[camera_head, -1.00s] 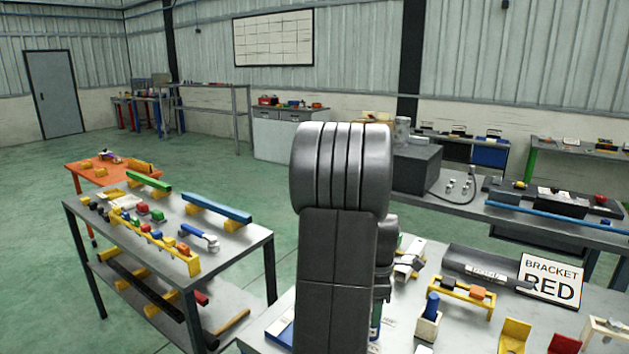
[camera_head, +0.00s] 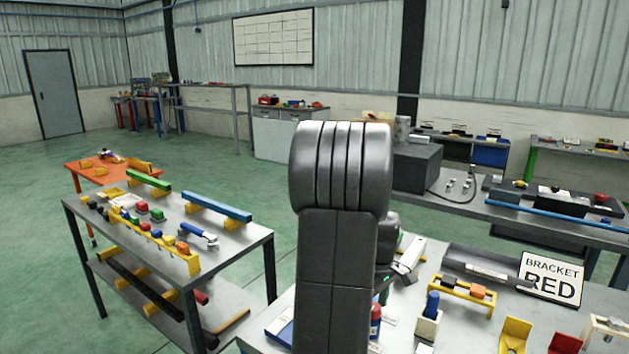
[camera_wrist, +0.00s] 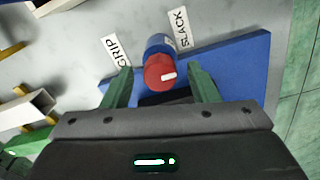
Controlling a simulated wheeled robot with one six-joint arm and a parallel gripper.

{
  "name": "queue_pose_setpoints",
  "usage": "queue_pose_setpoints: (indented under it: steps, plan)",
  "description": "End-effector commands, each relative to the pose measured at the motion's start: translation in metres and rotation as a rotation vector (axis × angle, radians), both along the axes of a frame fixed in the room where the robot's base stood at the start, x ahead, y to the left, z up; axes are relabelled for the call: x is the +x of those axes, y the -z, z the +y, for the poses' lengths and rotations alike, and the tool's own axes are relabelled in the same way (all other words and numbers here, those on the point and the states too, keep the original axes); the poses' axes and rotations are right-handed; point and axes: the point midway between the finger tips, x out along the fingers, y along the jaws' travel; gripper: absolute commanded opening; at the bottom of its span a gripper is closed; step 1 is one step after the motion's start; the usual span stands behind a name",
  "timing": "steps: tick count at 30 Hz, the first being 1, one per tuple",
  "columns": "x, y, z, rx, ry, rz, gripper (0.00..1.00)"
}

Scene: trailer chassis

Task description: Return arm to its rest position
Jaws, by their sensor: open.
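My arm stands upright in the middle of the head view and hides most of my gripper behind it. Part of my wrist shows to the right of the arm, with a small green light. In the wrist view my gripper (camera_wrist: 159,72) is open, with its two green fingers apart and nothing held. A blue cylinder with a red cap (camera_wrist: 160,73) shows between and beyond the fingers, on a blue board (camera_wrist: 235,68). The red cap also shows in the head view (camera_head: 376,311), low beside my arm.
Labels GRIP (camera_wrist: 117,50) and SLACK (camera_wrist: 178,30) lie by the cylinder. A BRACKET RED sign (camera_head: 552,279), a yellow rack (camera_head: 461,293) and a blue piece in a pale holder (camera_head: 429,318) stand on the near table. A parts table (camera_head: 235,238) is at left.

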Motion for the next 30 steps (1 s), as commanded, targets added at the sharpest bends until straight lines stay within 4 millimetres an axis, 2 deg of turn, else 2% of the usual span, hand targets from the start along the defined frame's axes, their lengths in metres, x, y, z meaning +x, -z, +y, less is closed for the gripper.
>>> queue_pose_setpoints:
  steps: [21,30]
  plan:
    - [0.0000,0.0006,0.0000,0.000,0.581,0.000,0.54]
    - [-0.0001,0.0004,0.0001,0.000,0.765,0.000,0.54]
